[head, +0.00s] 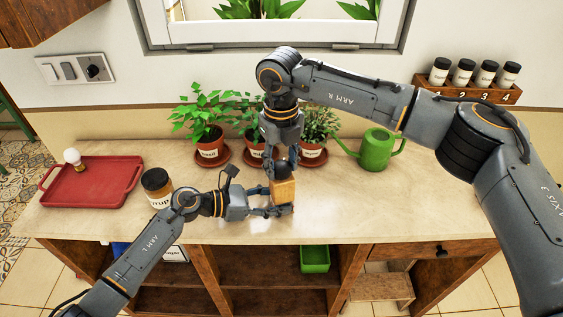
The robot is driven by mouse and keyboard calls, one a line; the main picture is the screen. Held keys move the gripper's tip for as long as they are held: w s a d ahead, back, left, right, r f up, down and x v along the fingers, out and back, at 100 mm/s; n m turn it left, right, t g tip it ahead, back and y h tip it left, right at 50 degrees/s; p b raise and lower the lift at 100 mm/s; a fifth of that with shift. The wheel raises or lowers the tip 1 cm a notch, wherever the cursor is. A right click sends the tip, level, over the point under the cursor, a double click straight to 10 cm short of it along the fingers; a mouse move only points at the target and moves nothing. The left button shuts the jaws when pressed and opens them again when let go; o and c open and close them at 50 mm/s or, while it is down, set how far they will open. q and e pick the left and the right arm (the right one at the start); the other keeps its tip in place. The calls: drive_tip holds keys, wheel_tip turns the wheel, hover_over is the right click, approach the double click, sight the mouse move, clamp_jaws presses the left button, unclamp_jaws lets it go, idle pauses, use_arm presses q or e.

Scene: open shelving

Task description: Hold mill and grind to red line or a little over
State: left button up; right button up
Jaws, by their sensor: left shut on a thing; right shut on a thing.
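The mill stands upright near the front middle of the counter in the head view, with a wooden body (284,191) and a dark domed top (283,168). My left gripper (277,207) comes in from the left and is shut on the lower part of the wooden body. My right gripper (282,158) reaches down from above and is shut at the mill's top; exactly which part it grips is hard to make out. I cannot see a red line or any ground contents from this angle.
Potted herbs (208,145) on saucers and a green watering can (376,150) stand behind the mill. A labelled jar (157,187) and red tray (91,184) are at left. A rack of numbered jars (466,90) sits at upper right. The right counter is clear.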

sight(281, 164)
drive_tip(key=shift+m, duration=0.5)
drive_tip(key=o, duration=1.2)
drive_tip(key=shift+c, duration=0.2)
wheel_tip(281, 164, up, 12)
